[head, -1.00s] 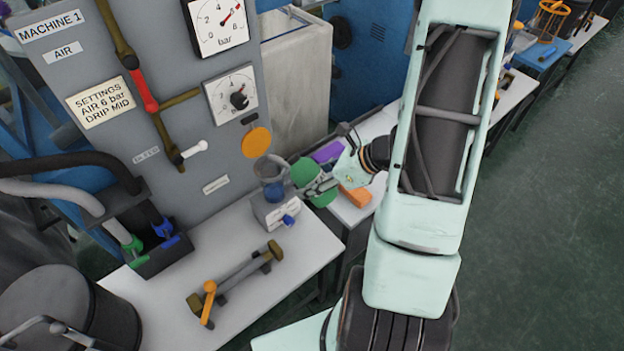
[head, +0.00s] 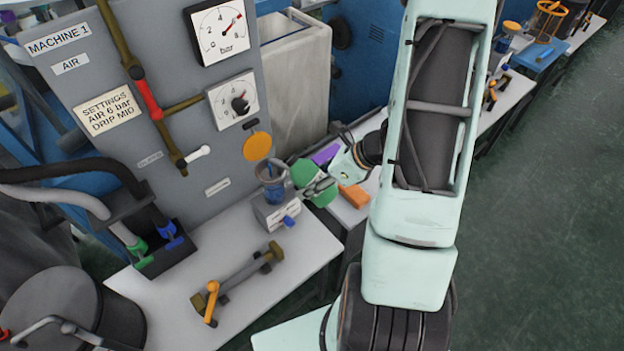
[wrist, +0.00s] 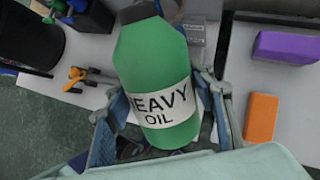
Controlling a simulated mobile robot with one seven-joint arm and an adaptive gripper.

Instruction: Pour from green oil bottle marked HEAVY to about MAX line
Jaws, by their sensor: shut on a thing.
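The green oil bottle (wrist: 150,65) fills the middle of the wrist view, with a white label reading "HEAVY OIL". My gripper (wrist: 165,115) is shut around its body. In the head view the bottle (head: 303,174) is tilted, with its top toward the clear cup (head: 271,180) on a grey block. The bottle stands right of the cup, close to its rim. The cup holds dark blue content in its lower part. My gripper (head: 322,184) shows at the bottle's right side. I cannot make out a MAX line or a stream of oil.
A purple block (head: 326,153) and an orange block (head: 353,195) lie on the bench right of the bottle. A brass pipe piece with an orange lever (head: 211,300) lies on the white bench in front. The Machine 1 panel (head: 130,100) rises behind the cup.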

